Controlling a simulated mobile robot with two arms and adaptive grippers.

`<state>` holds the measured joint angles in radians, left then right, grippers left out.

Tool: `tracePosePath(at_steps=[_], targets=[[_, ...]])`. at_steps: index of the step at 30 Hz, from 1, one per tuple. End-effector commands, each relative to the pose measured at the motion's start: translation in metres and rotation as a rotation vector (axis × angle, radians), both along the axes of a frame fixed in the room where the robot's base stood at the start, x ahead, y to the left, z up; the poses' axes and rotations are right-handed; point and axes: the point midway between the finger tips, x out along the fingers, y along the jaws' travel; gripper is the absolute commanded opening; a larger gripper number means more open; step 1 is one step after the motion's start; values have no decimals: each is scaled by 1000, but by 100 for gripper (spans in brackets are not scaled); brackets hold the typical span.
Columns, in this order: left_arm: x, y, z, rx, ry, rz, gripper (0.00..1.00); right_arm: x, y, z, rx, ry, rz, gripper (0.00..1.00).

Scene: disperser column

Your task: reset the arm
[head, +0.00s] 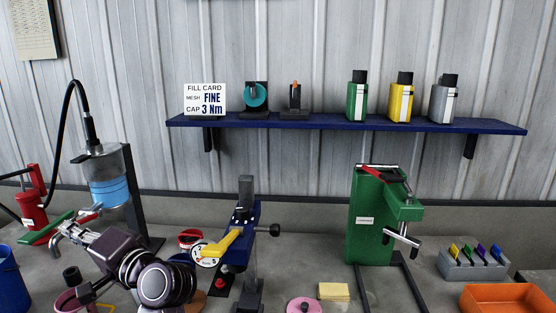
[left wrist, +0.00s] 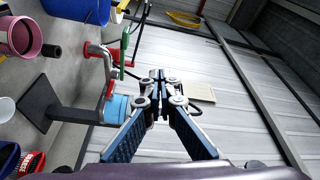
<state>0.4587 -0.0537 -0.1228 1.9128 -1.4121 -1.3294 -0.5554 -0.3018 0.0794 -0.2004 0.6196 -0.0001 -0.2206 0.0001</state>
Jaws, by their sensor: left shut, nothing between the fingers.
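My left arm reaches in from the lower left in the head view. Its left gripper (head: 68,229) is in front of the glass column with blue liquid (head: 110,192). In the left wrist view the left gripper (left wrist: 159,76) has its fingertips together, with nothing between them. The column (left wrist: 117,107) shows there tilted, left of the fingers; I cannot tell the exact gap to it. My right gripper is in neither view.
A blue stand with a yellow lever (head: 232,239) is right of my arm. A green press (head: 374,222) stands farther right. A blue shelf (head: 330,122) holds a fill card (head: 205,100) and several bottles. An orange tray (head: 505,297) is at the lower right. A pink lid (head: 303,305) lies in front.

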Motion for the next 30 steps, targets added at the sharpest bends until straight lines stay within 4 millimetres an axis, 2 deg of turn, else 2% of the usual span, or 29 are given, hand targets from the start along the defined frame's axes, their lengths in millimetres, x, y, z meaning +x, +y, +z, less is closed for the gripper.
tracePosePath(at_steps=[8, 14, 17, 20, 24, 27, 30], targets=[[-4, -2, -60, -126, 25, -71, 0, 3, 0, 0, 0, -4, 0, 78], [-15, -10, -124, -277, 52, -142, 0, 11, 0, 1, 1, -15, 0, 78], [-27, -19, -165, -382, 74, -183, 0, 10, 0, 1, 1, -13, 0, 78], [-48, -34, -217, -523, 109, -226, 0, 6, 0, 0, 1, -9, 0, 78], [-100, -72, -296, -793, 181, -278, 0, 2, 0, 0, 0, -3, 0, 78], [-141, -102, -336, -974, 234, -293, 0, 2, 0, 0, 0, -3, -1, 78], [-178, -129, -361, -1117, 281, -292, 0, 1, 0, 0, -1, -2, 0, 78]])
